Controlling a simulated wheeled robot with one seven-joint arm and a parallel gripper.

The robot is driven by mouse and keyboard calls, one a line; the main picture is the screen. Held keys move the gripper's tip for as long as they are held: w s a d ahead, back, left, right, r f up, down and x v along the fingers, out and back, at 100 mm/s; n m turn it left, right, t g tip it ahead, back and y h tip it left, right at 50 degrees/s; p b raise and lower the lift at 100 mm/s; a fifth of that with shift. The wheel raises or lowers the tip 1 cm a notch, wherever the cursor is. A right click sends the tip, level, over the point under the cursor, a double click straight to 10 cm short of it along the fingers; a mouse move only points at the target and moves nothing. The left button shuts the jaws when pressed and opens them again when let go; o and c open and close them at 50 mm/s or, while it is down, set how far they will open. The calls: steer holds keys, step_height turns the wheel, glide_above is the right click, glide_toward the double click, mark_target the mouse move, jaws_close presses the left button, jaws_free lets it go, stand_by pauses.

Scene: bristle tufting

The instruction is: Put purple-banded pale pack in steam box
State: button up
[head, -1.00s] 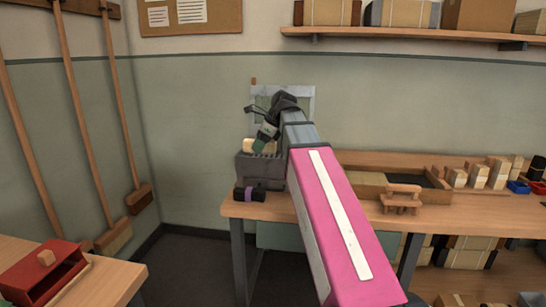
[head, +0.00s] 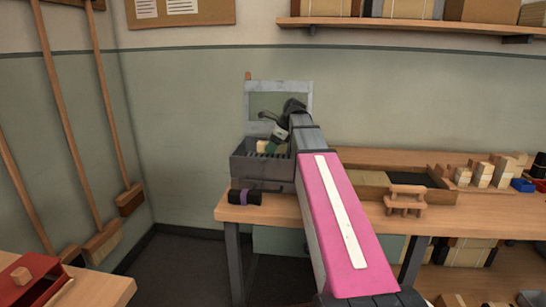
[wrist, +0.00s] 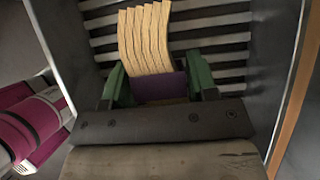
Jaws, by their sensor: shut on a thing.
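My gripper (head: 270,141) is shut on the pale pack (head: 264,147), its green fingers on either side. In the wrist view the pale pack (wrist: 148,40) is a bundle of pale strips with a purple band (wrist: 162,87) between the gripper's fingers (wrist: 160,78). The steam box (head: 258,171) is a grey open box with a slatted floor (wrist: 218,47) and a raised lid (head: 302,95) behind it. The pack is at the box opening, over the slats. I cannot tell whether it touches them. My arm hides the box's right side.
A dark pack with a purple band (head: 246,197) lies on the bench (head: 300,209) in front of the box. A tray (head: 375,180) and a small wooden stand (head: 405,200) are to the right. A red box (head: 22,282) sits on the left table.

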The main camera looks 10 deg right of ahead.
steer(key=shift+w+d+f, duration=0.25)
steer(key=shift+d+f, duration=0.05)
steer(key=shift+f, duration=1.95)
steer(key=o, duration=0.9)
steer(key=shift+f, duration=0.1)
steer(key=shift+o, duration=0.2)
steer(key=v, duration=1.2)
